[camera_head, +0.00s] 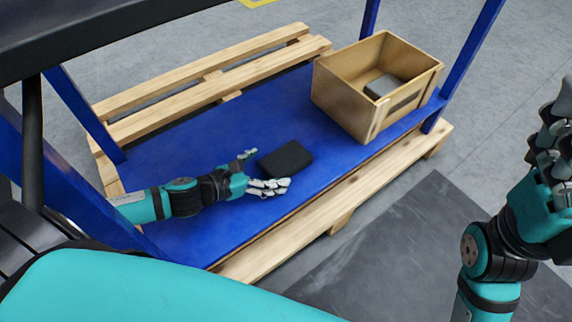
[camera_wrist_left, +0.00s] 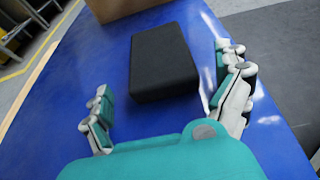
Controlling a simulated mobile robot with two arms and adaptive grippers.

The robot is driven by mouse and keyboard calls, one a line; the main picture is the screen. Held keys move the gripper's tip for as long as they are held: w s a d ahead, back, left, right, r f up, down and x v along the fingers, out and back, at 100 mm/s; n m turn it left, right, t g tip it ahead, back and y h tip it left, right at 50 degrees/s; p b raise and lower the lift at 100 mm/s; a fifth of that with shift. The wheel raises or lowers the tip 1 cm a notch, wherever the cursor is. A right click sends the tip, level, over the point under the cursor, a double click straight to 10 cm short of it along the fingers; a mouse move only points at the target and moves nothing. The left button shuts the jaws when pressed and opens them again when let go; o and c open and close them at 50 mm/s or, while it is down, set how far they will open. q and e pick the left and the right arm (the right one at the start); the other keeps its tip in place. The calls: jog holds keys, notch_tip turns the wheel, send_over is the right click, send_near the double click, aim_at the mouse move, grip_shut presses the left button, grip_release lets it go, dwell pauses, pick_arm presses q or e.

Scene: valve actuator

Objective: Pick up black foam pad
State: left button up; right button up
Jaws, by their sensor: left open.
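The black foam pad (camera_head: 286,159) lies flat on the blue sheet (camera_head: 200,140) in the head view. In the left wrist view the pad (camera_wrist_left: 162,62) is just ahead of the fingers, between their lines. My left gripper (camera_head: 262,170) is open and empty, low over the blue sheet, with its fingers on the near side of the pad. Its spread fingers also show in the left wrist view (camera_wrist_left: 168,105). I cannot tell whether any finger touches the pad. My right gripper (camera_head: 556,150) is raised at the right edge, partly cut off, away from the pad.
A wooden box (camera_head: 345,92) holding a grey block (camera_head: 383,86) stands at the far right of the blue sheet. Blue posts (camera_head: 470,62) rise at the corners. Wooden pallet slats (camera_head: 340,205) edge the sheet. The sheet left of the pad is clear.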

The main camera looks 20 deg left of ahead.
pick_arm(q)
jog(key=shift+w+d+f, duration=0.15)
jog(key=shift+w+d, duration=0.15)
jog(key=shift+w, duration=0.2)
jog(key=c, duration=1.1)
jog(key=shift+o, duration=0.2)
